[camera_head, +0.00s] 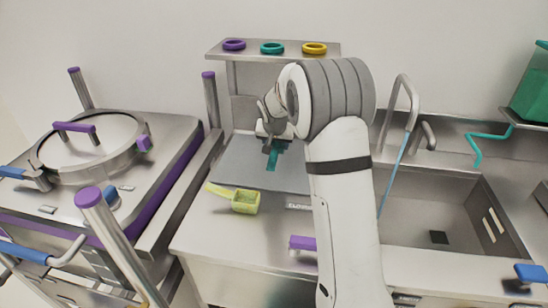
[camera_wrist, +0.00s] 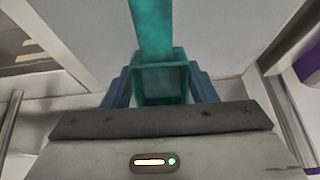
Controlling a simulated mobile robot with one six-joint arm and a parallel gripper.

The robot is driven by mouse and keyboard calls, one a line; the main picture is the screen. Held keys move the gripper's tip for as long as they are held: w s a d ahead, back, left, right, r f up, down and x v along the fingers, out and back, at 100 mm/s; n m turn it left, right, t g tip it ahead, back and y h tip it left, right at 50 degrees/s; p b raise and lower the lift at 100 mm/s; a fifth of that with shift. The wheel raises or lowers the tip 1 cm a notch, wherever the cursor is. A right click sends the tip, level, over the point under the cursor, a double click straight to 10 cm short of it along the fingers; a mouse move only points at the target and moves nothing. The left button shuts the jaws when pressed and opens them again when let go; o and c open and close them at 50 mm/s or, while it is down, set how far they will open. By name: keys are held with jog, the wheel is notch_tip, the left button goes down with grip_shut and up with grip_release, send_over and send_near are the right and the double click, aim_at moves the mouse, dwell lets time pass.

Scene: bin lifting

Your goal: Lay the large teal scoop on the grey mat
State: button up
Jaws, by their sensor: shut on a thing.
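The teal scoop (camera_wrist: 152,30) is between the two fingers of my gripper (camera_wrist: 160,88) in the wrist view. Its square cup lies between the fingers and its handle points away from the gripper. In the head view my gripper (camera_head: 272,143) is over the grey mat (camera_head: 232,163), and part of the teal scoop (camera_head: 273,162) shows below it. My arm covers the mat's right part. I cannot tell whether the scoop touches the mat.
A yellow-green scoop (camera_head: 244,201) lies on the steel counter in front of the mat. A shelf (camera_head: 300,53) with purple, teal and yellow rings stands behind. A sink (camera_head: 440,215) is at right, and a purple-trimmed machine with a round lid (camera_head: 90,142) at left.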

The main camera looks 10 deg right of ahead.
aim_at(276, 155)
jog(key=shift+f, duration=2.6)
jog(key=shift+f, duration=0.1)
jog(key=o, duration=1)
jog(key=shift+r+p, duration=0.2)
jog(key=shift+p, duration=0.15)
jog(key=b+v, duration=0.1)
jog(key=v, duration=1.1)
jog(key=shift+s+f+b, duration=0.1)
jog(key=shift+b, duration=0.3)
jog(key=s+n+g, duration=0.1)
jog(key=s, duration=1.1)
jog(key=s+r+n+y, duration=0.1)
jog(key=s+n, duration=0.1)
jog(key=s, duration=1)
jog(key=s+r+n+g, duration=0.1)
jog(key=s, duration=1)
jog(key=shift+s+a+r+g+y, duration=0.1)
jog(key=shift+s+a+g+y, duration=0.2)
jog(key=shift+s+a, duration=0.1)
